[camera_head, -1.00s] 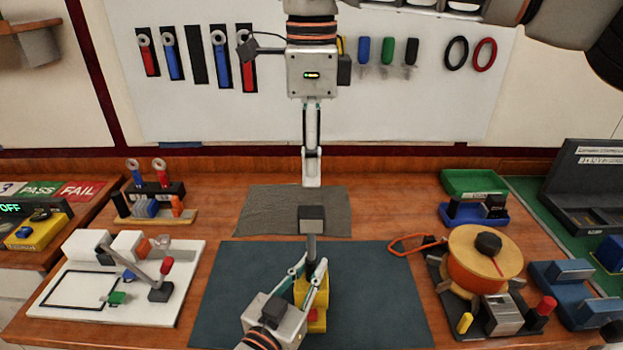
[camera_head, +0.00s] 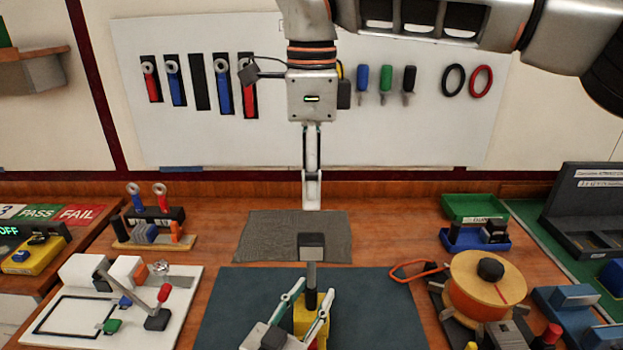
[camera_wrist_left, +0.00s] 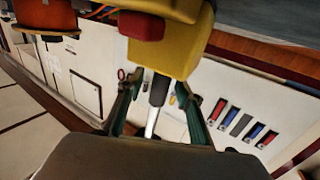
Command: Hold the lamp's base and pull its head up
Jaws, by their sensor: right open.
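The lamp stands upright on the dark mat. It has a yellow base (camera_head: 304,317), a black collar (camera_head: 311,299), a grey stem (camera_head: 311,273) and a dark grey head (camera_head: 312,244). In the left wrist view the yellow base (camera_wrist_left: 182,50) with a red part is at the top, and the collar and bright stem point down. My left gripper (camera_head: 315,288) has its fingers spread on either side of the collar, with gaps visible in the wrist view. My right gripper (camera_head: 312,204) points down above and behind the lamp head, empty and apart from it; its fingers are seen edge-on.
The dark mat (camera_head: 240,310) and a grey cloth (camera_head: 270,235) lie around the lamp. A white board fixture (camera_head: 70,325) stands at left. An orange spool (camera_head: 485,290) with an orange cable loop is at right. Tools hang on the white wall panel (camera_head: 420,130) behind.

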